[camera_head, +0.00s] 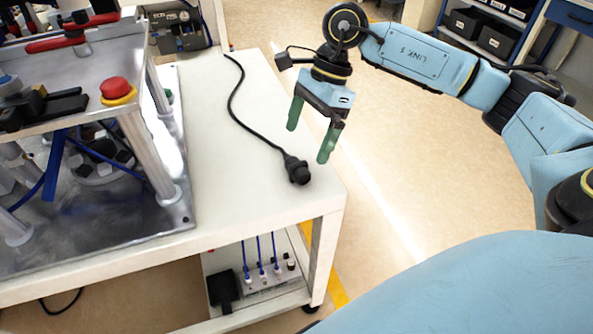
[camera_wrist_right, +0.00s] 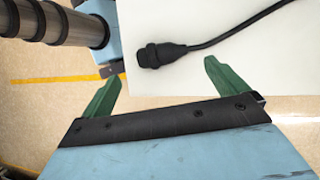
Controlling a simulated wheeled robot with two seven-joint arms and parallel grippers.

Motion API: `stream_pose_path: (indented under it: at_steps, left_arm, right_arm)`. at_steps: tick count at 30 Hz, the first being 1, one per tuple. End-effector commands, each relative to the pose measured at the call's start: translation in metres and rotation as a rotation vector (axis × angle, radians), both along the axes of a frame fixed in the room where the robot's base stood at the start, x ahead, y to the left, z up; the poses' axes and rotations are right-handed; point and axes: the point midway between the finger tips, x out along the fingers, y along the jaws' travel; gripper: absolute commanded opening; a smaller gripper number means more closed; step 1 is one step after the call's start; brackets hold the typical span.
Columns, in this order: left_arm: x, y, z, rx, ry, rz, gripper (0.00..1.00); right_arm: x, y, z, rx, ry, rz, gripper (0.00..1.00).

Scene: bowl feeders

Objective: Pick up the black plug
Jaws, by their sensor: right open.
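The black plug (camera_head: 297,170) lies on the white table top (camera_head: 225,190) near its right front corner, with its black cable running back and left. My right gripper (camera_head: 309,135) is open and empty, fingers pointing down, with green fingertips above the table's right edge, close to the plug. In the right wrist view the plug (camera_wrist_right: 158,55) lies on the white surface beyond the two green fingers, in the gap between them, and apart from them. My left gripper is not in view.
A metal machine frame with a red button (camera_head: 115,89) stands on the table's left. A lower shelf (camera_head: 262,300) holds a power strip with blue cables. Floor is open right of the table; shelves (camera_head: 490,30) stand at the back right.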

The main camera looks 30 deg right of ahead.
Motion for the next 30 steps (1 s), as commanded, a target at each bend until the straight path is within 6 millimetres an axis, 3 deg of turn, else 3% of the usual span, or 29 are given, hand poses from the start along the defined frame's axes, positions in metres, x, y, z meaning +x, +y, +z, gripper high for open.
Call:
stream_pose_path:
  at_steps: [7, 16, 25, 30]
  left_arm:
    - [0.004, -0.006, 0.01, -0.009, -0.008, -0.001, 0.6]
    - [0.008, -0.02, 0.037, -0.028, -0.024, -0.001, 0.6]
    - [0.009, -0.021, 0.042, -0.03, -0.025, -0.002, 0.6]
    - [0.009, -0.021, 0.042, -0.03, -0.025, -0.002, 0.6]
  right_arm:
    - [-0.001, 0.008, -0.017, 0.002, 0.002, 0.001, 0.98]
    - [-0.001, 0.023, -0.054, 0.002, 0.001, 0.0, 0.98]
    - [-0.001, 0.025, -0.057, 0.002, 0.0, 0.0, 0.98]
    - [-0.001, 0.025, -0.057, 0.002, 0.0, 0.0, 0.77]
